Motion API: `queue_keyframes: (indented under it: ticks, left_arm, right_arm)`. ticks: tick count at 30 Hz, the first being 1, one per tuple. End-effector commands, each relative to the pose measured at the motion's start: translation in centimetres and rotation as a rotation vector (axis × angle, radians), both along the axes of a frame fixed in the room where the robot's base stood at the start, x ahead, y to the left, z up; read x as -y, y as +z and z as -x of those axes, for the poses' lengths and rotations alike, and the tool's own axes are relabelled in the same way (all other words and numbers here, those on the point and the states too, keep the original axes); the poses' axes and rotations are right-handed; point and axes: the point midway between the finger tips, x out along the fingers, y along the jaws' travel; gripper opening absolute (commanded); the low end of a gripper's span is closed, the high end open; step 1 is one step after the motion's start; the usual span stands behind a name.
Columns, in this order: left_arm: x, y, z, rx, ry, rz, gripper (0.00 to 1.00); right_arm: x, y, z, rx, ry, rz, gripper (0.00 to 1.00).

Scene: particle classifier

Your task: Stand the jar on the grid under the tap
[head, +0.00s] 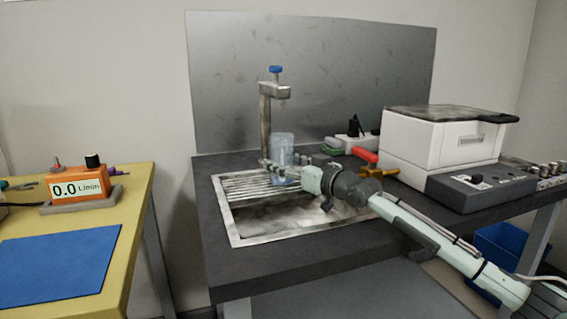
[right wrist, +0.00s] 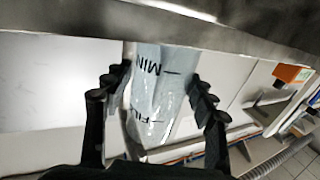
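The jar (head: 283,146) is a clear bluish vessel, upright under the tap (head: 275,89) and over the metal grid (head: 245,187). The tap has a blue knob and a spout above the jar. My right gripper (head: 283,167) is at the jar's lower part and hides some of it; whether its base touches the grid is hard to tell. In the right wrist view, the jar (right wrist: 160,92), with MIN and FILL marks, is between the fingers of my right gripper (right wrist: 160,85), whose tips meet its sides. My left gripper is not in view.
The grid covers the back of a sink (head: 290,217) in the dark bench. A red-handled valve (head: 366,155) and a white machine (head: 440,145) stand to the right. At left, a yellow table (head: 135,215) holds an orange flow meter (head: 80,186) and a blue mat (head: 60,262).

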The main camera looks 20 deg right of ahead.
Motion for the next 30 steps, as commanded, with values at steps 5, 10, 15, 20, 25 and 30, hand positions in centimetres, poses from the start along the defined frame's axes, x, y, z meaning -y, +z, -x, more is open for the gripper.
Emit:
queue_keyframes:
  ticks: [5,10,15,20,25,30]
  left_arm:
    - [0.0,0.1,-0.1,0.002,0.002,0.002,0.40]
    - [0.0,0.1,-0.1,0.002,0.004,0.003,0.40]
    - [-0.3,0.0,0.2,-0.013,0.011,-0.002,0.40]
    - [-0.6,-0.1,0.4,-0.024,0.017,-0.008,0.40]
    - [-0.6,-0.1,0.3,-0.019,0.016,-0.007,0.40]
    - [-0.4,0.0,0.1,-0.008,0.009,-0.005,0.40]
  right_arm:
    - [0.0,0.0,0.0,0.000,0.000,0.000,0.69]
    - [0.0,0.0,0.0,0.000,0.000,0.000,0.69]
    - [0.6,0.1,1.0,-0.001,-0.001,0.002,0.69]
    - [1.8,0.0,3.6,-0.002,-0.002,0.003,0.69]
    - [2.7,0.1,5.9,0.000,-0.001,0.002,0.69]
    - [3.1,0.2,6.8,0.000,0.000,0.000,0.69]
